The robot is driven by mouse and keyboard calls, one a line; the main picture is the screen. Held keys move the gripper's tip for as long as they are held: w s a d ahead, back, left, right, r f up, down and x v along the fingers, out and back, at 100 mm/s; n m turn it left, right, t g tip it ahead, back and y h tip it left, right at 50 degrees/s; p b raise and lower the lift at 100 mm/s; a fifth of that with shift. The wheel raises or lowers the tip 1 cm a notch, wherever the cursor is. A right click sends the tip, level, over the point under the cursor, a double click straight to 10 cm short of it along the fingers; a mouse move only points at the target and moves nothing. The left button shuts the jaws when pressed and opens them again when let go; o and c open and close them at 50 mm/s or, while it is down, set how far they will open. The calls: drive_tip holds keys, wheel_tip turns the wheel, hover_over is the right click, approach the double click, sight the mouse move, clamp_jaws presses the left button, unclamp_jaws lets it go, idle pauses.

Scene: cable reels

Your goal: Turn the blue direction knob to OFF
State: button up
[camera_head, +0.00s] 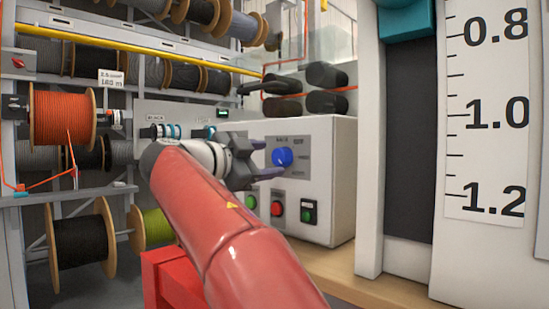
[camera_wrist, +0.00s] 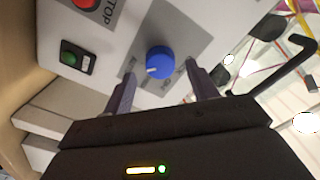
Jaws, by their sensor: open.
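The blue direction knob (camera_head: 283,157) sits on a grey plate on the front of a white control box (camera_head: 325,145). In the wrist view the knob (camera_wrist: 160,62) shows a small white mark on its lower-left part. Small labels ring it; I cannot read them surely, and the fingers partly cover some. My gripper (camera_head: 268,160) is open in front of the plate. In the wrist view its dark fingers (camera_wrist: 162,88) stand either side of the knob and slightly below it, with a gap to each. I cannot tell how far they are from the plate.
Below the knob are a red STOP button (camera_head: 278,208) and a green button (camera_head: 309,211). Black rollers (camera_head: 327,75) stand behind the box's top. A white post (camera_head: 370,200) and a ruler board (camera_head: 487,110) rise at right. Cable reels (camera_head: 62,117) fill the left.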

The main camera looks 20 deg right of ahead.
sight(282, 157)
drive_tip(key=shift+x, duration=1.4)
drive_tip(key=c, duration=1)
